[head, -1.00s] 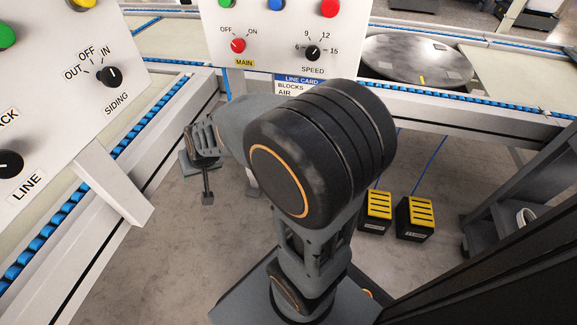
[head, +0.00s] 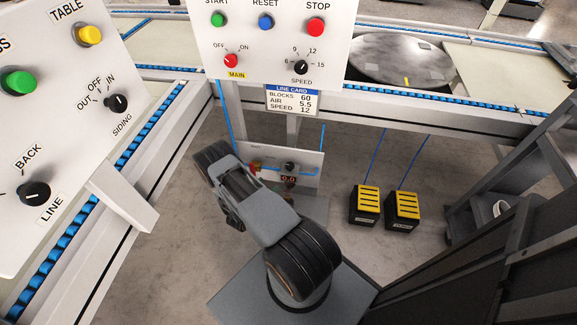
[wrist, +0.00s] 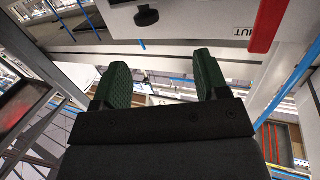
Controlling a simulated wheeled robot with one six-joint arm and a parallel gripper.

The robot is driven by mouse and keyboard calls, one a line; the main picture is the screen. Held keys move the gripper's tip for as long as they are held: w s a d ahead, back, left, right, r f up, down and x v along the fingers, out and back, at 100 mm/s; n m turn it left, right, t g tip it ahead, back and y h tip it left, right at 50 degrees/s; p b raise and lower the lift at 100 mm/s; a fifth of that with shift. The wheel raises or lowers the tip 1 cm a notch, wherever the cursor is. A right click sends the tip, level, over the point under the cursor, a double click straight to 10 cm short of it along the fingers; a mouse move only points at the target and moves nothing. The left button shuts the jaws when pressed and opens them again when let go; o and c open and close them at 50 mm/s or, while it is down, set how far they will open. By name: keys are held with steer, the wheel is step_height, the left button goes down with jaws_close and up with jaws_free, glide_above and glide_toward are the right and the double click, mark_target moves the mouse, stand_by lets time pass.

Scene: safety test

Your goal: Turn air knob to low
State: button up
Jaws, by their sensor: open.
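A small dark knob (head: 290,167) is on the low white panel (head: 309,160) under the conveyor, above a display that seems to read 0.0 (head: 288,179). In the wrist view a black knob (wrist: 146,15) is on a white panel at the top, beyond the fingers and apart from them. It looks like the same knob; its setting cannot be read. My gripper (wrist: 160,64) is open, with dark green pads and nothing between them. In the head view my gripper cannot be made out clearly.
A red lever (wrist: 268,25) beside the lettering "HUT" is at the upper right of the wrist view. The line card (head: 292,101) reads AIR 5.5. Two yellow-topped pedals (head: 366,205) stand on the floor. Conveyor frames surround the arm at left and back.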

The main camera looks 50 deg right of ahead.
mark_target(288, 169)
steer(key=shift+h, duration=0.5)
steer(key=d+b, duration=0.1)
steer(key=d, duration=0.6)
steer(key=d+b, duration=0.1)
steer(key=d, duration=0.5)
steer(key=shift+w+d+f+b, duration=0.15)
steer(key=shift+d+b, duration=0.2)
steer(key=shift+d, duration=0.05)
steer(key=shift+a, duration=0.1)
steer(key=c, duration=0.9)
